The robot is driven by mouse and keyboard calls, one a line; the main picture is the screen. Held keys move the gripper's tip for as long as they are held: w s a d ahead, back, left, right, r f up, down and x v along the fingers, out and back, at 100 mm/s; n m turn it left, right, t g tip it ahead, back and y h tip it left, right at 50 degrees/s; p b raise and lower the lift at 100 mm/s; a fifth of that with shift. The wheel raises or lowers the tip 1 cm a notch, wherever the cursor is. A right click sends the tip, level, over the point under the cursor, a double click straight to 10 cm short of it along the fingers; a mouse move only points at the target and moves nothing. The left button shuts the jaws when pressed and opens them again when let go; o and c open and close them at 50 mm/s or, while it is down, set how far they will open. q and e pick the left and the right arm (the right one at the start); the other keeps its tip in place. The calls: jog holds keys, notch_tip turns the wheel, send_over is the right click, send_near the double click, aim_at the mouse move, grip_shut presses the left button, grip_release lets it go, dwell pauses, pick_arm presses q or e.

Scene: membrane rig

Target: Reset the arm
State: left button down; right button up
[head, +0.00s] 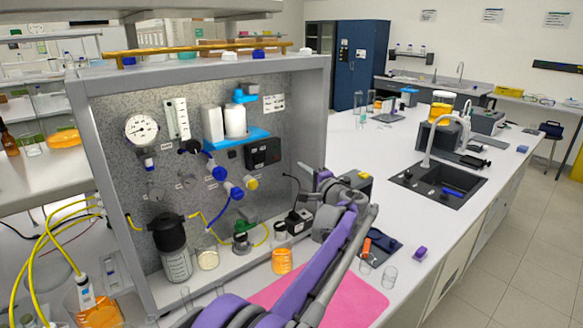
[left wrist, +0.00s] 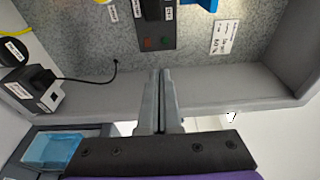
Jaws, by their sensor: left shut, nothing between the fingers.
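My left arm comes in from the bottom of the head view, its purple and grey links passing in front of the bench and the rig's lower right corner. My left gripper (head: 308,170) is by the right side of the membrane rig (head: 86,165), small and partly hidden by its own wrist. In the left wrist view, the two grey fingers of the left gripper (left wrist: 161,72) lie together, shut and empty. They point toward the rig's speckled back panel (left wrist: 85,35), below the black control box (left wrist: 154,25). My right gripper is not in view.
A black-and-white pump unit (head: 299,221) with a cable stands close to the arm. A pink mat (head: 345,298), an orange-filled beaker (head: 282,262) and glass beakers (head: 389,277) are near it. The bench is fairly clear toward the sink (head: 438,185).

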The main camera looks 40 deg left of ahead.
pick_arm(q)
jog(key=shift+d+r, duration=0.1)
jog(key=shift+d, duration=0.45)
jog(key=s+d+f+n+g+h, duration=0.1)
jog(key=s+d+f+h, duration=0.4)
jog(key=s, duration=0.8)
jog(key=s+d+f+n+h, duration=0.2)
jog(key=s+d+f+h, duration=0.3)
jog(key=s+d+f, duration=0.6)
jog(key=s+d+f+n+g+h, duration=0.1)
jog(key=s+d+f+n+h, duration=0.1)
jog(key=s+d+f+h, duration=0.3)
jog(key=s+d+f, duration=0.4)
jog(key=s+f, duration=0.2)
jog(key=s, duration=0.4)
jog(key=shift+n+g+h, duration=0.3)
jog(key=shift+h, duration=0.1)
